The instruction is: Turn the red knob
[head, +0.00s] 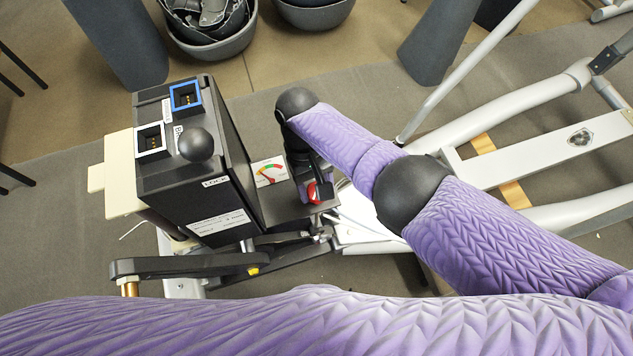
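The red knob (313,192) sits on a dark plate beside a small dial gauge with a coloured scale (269,172). It is partly covered by my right gripper (307,184), which points down from the end of my purple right arm. The gripper is right at the knob. Its fingertips are small and mostly hidden, so I cannot tell whether they are closed on the knob or only beside it. My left gripper is out of view; a purple arm link runs across the bottom of the picture.
A black box (204,180) with blue and white sockets and a round black ball knob (196,145) stands left of the gauge. A black lever arm (190,266) lies below it. White machine tubes (530,97) fill the right. Grey bins (213,38) stand at the back.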

